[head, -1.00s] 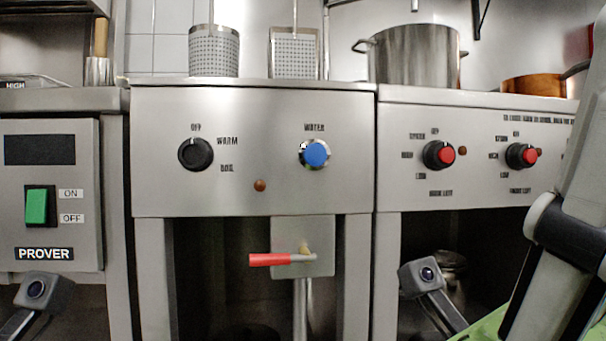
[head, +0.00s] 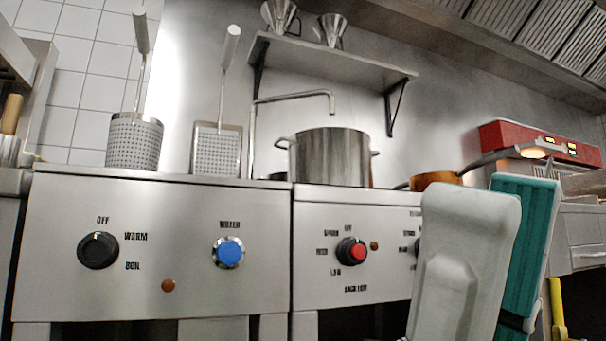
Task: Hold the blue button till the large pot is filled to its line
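The blue button (head: 229,253), labelled WATER, sits in a metal ring on the steel front panel; nothing touches it. The large pot (head: 330,160) is a steel pot with side handles on the counter to the right. A thin bent spout (head: 295,97) ends just above its rim; I see no water stream. The pot's inside and its line are hidden. My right gripper (head: 490,255) is raised close to the camera at right, its pale grey and teal parts overlapping, well right of the button. Its opening cannot be judged. My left gripper is not in view.
A black OFF/WARM/BOIL knob (head: 98,250) is left of the button, and a red-centred knob (head: 352,251) is right. Two strainer baskets (head: 134,140) (head: 216,150) stand behind the panel. A copper pan (head: 436,180) is beyond the pot. A shelf (head: 330,60) hangs above.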

